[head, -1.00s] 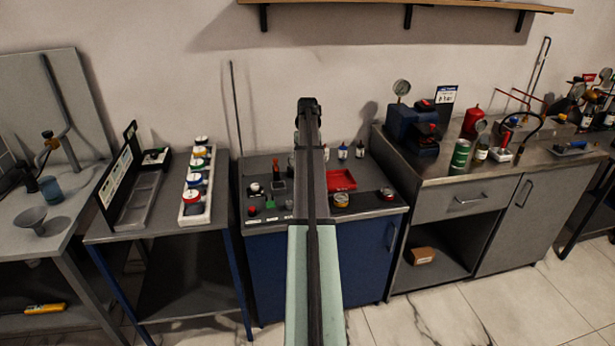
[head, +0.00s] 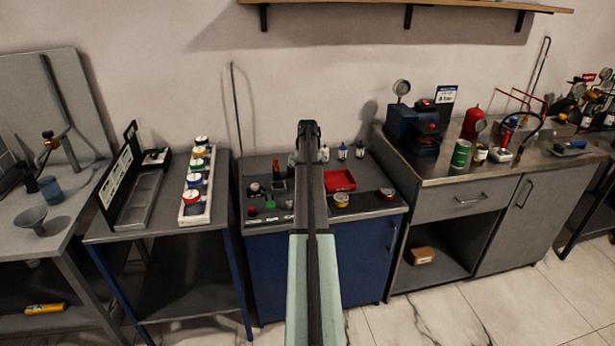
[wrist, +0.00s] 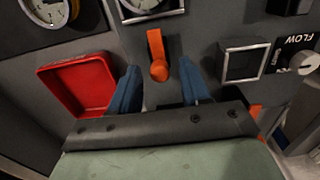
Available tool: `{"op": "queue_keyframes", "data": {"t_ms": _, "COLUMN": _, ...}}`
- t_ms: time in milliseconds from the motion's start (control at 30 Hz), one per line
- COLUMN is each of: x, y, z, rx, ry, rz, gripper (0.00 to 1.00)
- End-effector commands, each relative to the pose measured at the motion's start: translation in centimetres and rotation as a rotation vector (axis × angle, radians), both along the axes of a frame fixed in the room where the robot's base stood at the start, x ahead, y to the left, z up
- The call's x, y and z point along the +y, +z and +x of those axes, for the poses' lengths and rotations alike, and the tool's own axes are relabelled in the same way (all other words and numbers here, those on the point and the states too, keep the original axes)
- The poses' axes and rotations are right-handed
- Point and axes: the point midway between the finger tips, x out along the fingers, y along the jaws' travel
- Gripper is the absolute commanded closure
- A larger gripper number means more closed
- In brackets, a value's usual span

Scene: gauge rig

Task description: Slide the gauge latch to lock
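An orange latch (wrist: 156,48) with a rounded knob at its near end shows in the wrist view, on a dark grey panel just below a square-framed gauge (wrist: 149,6). My gripper (wrist: 159,68) has its two blue fingers spread, one on each side of the latch knob. There are visible gaps between the knob and both fingers, so it is not gripped. How far the fingertips are above the panel is hard to tell. In the head view my arm covers the latch and the fingers.
A red tray (wrist: 80,84) lies left of the left finger; it also shows in the head view (head: 340,180). An empty-looking square frame (wrist: 242,61) and a FLOW knob (wrist: 300,62) are to the right. The small bench (head: 256,228) holds several other small items.

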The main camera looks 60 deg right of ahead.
Motion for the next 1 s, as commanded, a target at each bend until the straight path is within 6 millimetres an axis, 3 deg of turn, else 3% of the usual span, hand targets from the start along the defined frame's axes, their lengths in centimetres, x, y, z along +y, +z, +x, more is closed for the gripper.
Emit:
{"op": "queue_keyframes", "data": {"t_ms": 67, "x": 0.0, "y": 0.01, "z": 0.0, "rx": 0.0, "ry": 0.0, "rz": 0.0, "gripper": 0.62}}
{"op": "queue_keyframes", "data": {"t_ms": 467, "x": 0.01, "y": 0.02, "z": 0.01, "rx": 0.0, "ry": 0.0, "rz": 0.0, "gripper": 1.0}}
{"op": "queue_keyframes", "data": {"t_ms": 1000, "x": 0.81, "y": 0.02, "z": -0.69, "rx": -0.001, "ry": 0.0, "rz": 0.001, "gripper": 1.0}}
